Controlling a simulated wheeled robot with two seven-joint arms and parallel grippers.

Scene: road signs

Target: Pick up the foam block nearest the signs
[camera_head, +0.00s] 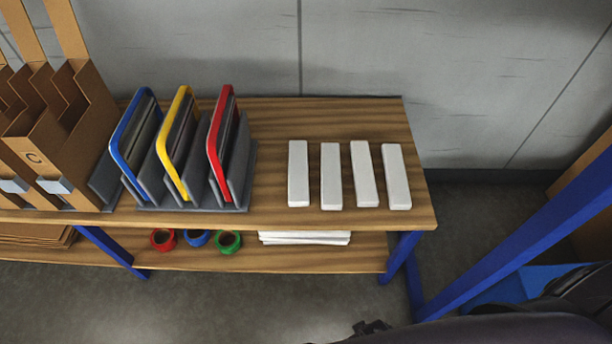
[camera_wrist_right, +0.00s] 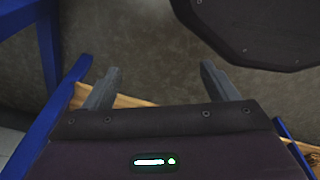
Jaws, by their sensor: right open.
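Several white foam blocks lie side by side on the wooden table top (camera_head: 275,215) in the head view. The leftmost foam block (camera_head: 298,174) is nearest the signs. To its right lie a second block (camera_head: 331,176), a third (camera_head: 364,174) and the rightmost (camera_head: 396,177). The blue (camera_head: 125,129), yellow (camera_head: 164,137) and red (camera_head: 213,139) framed signs stand in a grey rack left of the blocks. My right gripper (camera_wrist_right: 160,80) is open and empty in the right wrist view, with bare floor between its fingers. No foam block shows there. My left gripper is not in view.
Cardboard holders (camera_head: 65,130) stand at the table's left. A lower shelf (camera_head: 285,255) carries red, blue and green tape rolls and a white stack (camera_head: 305,238). A blue beam (camera_head: 530,233) slants at the right. A grey wall (camera_head: 380,50) stands behind the table.

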